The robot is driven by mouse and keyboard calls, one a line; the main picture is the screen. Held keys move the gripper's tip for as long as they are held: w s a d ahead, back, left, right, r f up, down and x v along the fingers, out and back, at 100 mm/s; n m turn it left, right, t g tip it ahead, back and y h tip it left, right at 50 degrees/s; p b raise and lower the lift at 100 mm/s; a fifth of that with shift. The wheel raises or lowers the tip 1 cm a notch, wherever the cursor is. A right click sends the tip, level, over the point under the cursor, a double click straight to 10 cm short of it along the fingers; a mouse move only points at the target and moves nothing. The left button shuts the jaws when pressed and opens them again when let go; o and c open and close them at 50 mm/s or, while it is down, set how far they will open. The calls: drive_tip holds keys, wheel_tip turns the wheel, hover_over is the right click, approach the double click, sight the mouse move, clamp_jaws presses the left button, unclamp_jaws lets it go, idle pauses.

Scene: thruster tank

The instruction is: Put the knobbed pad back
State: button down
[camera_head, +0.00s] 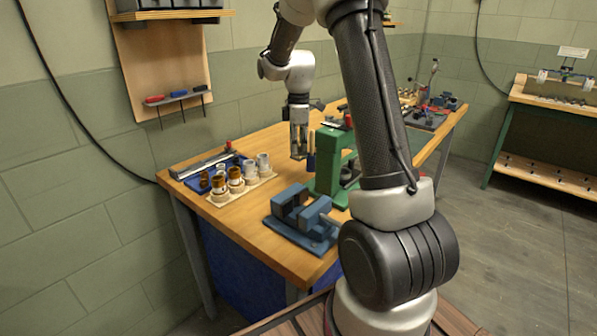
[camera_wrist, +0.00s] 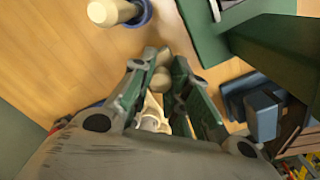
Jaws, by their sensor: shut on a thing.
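My gripper (camera_head: 299,152) hangs pointing down over the wooden workbench (camera_head: 262,215), left of the green press (camera_head: 327,160). In the wrist view its two fingers are shut on a small pale, rounded thing (camera_wrist: 161,79), which looks like the knob of the knobbed pad. The pad's lower part is mostly hidden by the fingers. A blue post with a pale wooden top (camera_head: 311,150) stands just right of the gripper. In the wrist view a pale knobbed piece in a blue ring (camera_wrist: 118,10) is at the top, apart from the fingers.
The green press also fills the upper right of the wrist view (camera_wrist: 275,45). A blue vise (camera_head: 303,215) sits at the bench's front. A board of brown and white cups (camera_head: 243,187) and a blue tray (camera_head: 195,182) lie left. Bare wood shows between cups and vise.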

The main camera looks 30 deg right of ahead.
drive_tip(key=shift+f, duration=3.5)
drive_tip(key=c, duration=1.4)
unclamp_jaws()
drive_tip(key=shift+f, duration=0.1)
drive_tip(key=shift+o, duration=0.2)
wheel_tip(320, 180, up, 12)
drive_tip(key=shift+s+r, duration=0.1)
drive_tip(key=shift+r, duration=0.15)
drive_tip(key=s+a+r+m+t, duration=0.1)
drive_tip(key=s+a+r+m, duration=0.1)
drive_tip(key=s+r+m, duration=0.3)
drive_tip(key=s+a+r+t, duration=0.1)
drive_tip(key=s+a+r, duration=0.1)
drive_tip(key=s, duration=0.6)
drive_tip(key=s+a+r+m+t, duration=0.1)
drive_tip(key=s+a+r+m, duration=0.1)
drive_tip(key=s+r+m, duration=0.3)
drive_tip(key=s+a+f+m+t, duration=0.1)
drive_tip(key=s+f+m, duration=0.2)
drive_tip(key=s, duration=0.9)
drive_tip(key=shift+s, duration=0.35)
